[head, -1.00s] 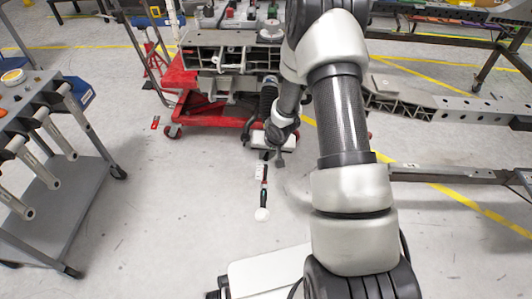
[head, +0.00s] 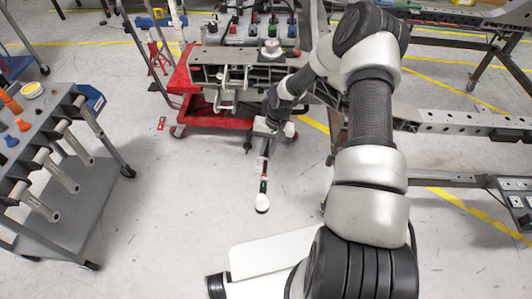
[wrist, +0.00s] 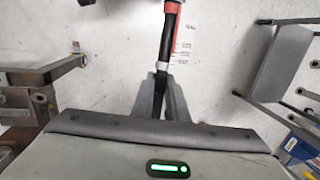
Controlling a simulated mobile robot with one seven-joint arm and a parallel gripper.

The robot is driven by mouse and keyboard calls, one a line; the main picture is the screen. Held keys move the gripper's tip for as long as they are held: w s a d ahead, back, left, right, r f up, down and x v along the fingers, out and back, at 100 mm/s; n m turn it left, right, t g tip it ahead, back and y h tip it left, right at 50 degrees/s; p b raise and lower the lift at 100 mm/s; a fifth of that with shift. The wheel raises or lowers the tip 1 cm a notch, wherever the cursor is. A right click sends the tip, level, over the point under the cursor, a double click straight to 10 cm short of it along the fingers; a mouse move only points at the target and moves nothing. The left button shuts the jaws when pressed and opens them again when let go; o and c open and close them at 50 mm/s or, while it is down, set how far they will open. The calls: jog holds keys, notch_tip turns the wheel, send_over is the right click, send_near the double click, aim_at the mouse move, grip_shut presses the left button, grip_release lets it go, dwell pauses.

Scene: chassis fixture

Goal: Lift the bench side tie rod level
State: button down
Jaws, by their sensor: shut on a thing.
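The tie rod (head: 263,180) is a slim dark rod with a red band, light sections and a round white end that points toward me in the head view. My gripper (head: 267,148) is shut on the rod's far part, beside the red stand. In the wrist view, the tie rod (wrist: 169,38) runs up from between the fingers of my gripper (wrist: 160,92), with its red band and a light collar showing. The floor shows behind it; whether its far end is attached, and whether it is level, I cannot tell.
A red wheeled stand (head: 187,112) carries a grey chassis part (head: 235,57) at the back. A grey tool cart (head: 75,185) stands at left. A grey beam (head: 455,122) on a frame lies at right. The floor between cart and rod is clear.

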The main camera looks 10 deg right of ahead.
jog(key=shift+w+r, duration=0.25)
jog(key=shift+r, duration=0.05)
jog(key=c, duration=1.7)
grip_release()
jog(key=shift+s, duration=0.1)
jog(key=shift+c, duration=0.2)
jog(key=shift+f, duration=0.1)
jog(key=v, duration=1.7)
jog(key=shift+r+p, duration=0.25)
jog(key=shift+p, duration=0.15)
